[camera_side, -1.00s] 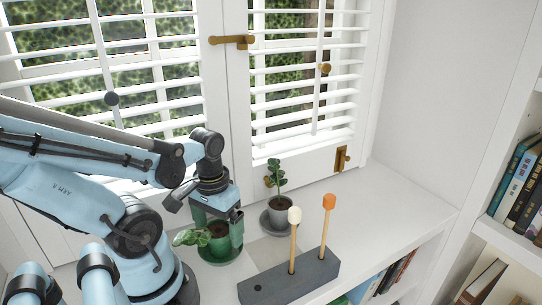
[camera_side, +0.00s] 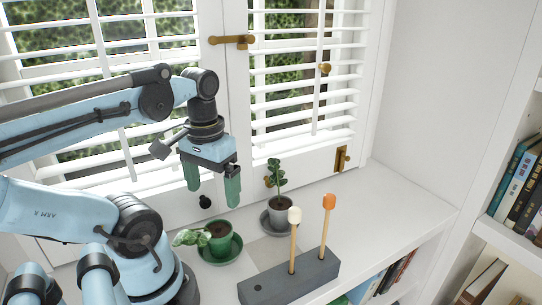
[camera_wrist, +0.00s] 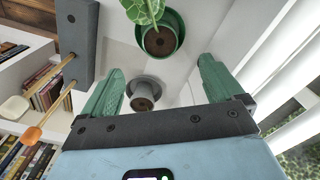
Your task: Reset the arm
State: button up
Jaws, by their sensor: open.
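My gripper (camera_side: 212,188) is open and empty, its two green fingers spread apart. It hangs in the air above the sill, higher than the plants. Both fingers (camera_wrist: 160,95) also show in the wrist view. A green pot (camera_side: 220,240) with a leafy plant stands upright on a green saucer (camera_side: 232,258), below my gripper and apart from it. The wrist view shows this green pot (camera_wrist: 158,40) at the top. A grey pot (camera_side: 280,212) with a small upright plant stands on a grey saucer behind and to the right; it also shows in the wrist view (camera_wrist: 143,101).
A dark grey block (camera_side: 290,280) holds a white-topped stick (camera_side: 294,217) and an orange-topped stick (camera_side: 328,203) to the right. Window blinds (camera_side: 300,100) stand close behind my gripper. Bookshelves (camera_side: 515,185) are at far right. The sill's right end is clear.

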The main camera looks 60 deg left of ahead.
jog(key=w+d+f+m+t, duration=0.1)
jog(key=w+d+m+t, duration=0.1)
jog(key=w, duration=0.6)
jog(key=shift+w+d+f+m+t+y, duration=0.25)
jog(key=shift+d+m+t+y, duration=0.1)
jog(key=shift+m+t, duration=0.55)
jog(key=w+d+m+t, duration=0.1)
jog(key=w+d, duration=0.1)
jog(key=w+d+m+t, duration=0.1)
jog(key=w+d+t, duration=0.1)
jog(key=w, duration=0.1)
jog(key=shift+d, duration=0.15)
jog(key=r+n+g, duration=0.1)
jog(key=g, duration=0.6)
send_over(218, 231)
jog(key=shift+s+d+f, duration=0.1)
jog(key=shift+d+f, duration=0.1)
jog(key=shift+f, duration=2.7)
jog(key=shift+d+f, duration=0.2)
jog(key=shift+f, duration=2.65)
